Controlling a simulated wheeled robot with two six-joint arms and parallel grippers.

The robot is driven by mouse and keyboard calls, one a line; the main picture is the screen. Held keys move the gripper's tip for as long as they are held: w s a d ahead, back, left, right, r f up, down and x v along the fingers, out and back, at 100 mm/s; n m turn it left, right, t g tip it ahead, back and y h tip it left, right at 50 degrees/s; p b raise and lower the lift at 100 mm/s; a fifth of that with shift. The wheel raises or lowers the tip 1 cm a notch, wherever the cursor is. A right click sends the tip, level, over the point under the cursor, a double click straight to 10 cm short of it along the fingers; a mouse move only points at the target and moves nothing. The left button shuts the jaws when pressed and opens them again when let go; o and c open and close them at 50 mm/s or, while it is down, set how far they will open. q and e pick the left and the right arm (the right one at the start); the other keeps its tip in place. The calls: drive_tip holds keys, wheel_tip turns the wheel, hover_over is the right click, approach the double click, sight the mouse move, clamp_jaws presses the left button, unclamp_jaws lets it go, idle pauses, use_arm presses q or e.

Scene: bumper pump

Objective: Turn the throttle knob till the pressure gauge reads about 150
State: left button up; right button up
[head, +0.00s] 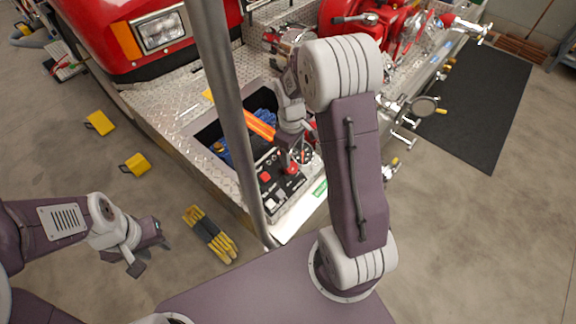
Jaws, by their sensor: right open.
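The black control panel (283,187) is set in the diamond-plate bumper of the red truck. A red knob (291,169), which looks like the throttle knob, sits on its upper part. A small round dial (306,156) beside it looks like the pressure gauge; its reading is too small to tell. My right gripper (291,160) is open, pointing down just above the red knob; I cannot tell whether it touches. My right wrist and fingers hide part of the panel. My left gripper (152,259) is open and empty above the floor at the left.
A grey pole (232,110) stands in front of the bumper. An open bumper well (208,137) beside the panel holds blue and orange items. Yellow-black gloves (210,234) and yellow blocks (100,123) lie on the floor. Red pump fittings (365,22) are behind my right arm.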

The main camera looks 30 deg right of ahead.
sight(292, 166)
drive_tip(key=f, duration=0.6)
drive_tip(key=shift+w+a+f, duration=0.2)
drive_tip(key=shift+a+f, duration=0.05)
drive_tip(key=shift+a, duration=0.1)
drive_tip(key=shift+d+f, duration=0.3)
drive_tip(key=shift+f, duration=0.2)
drive_tip(key=shift+a, duration=0.1)
clamp_jaws()
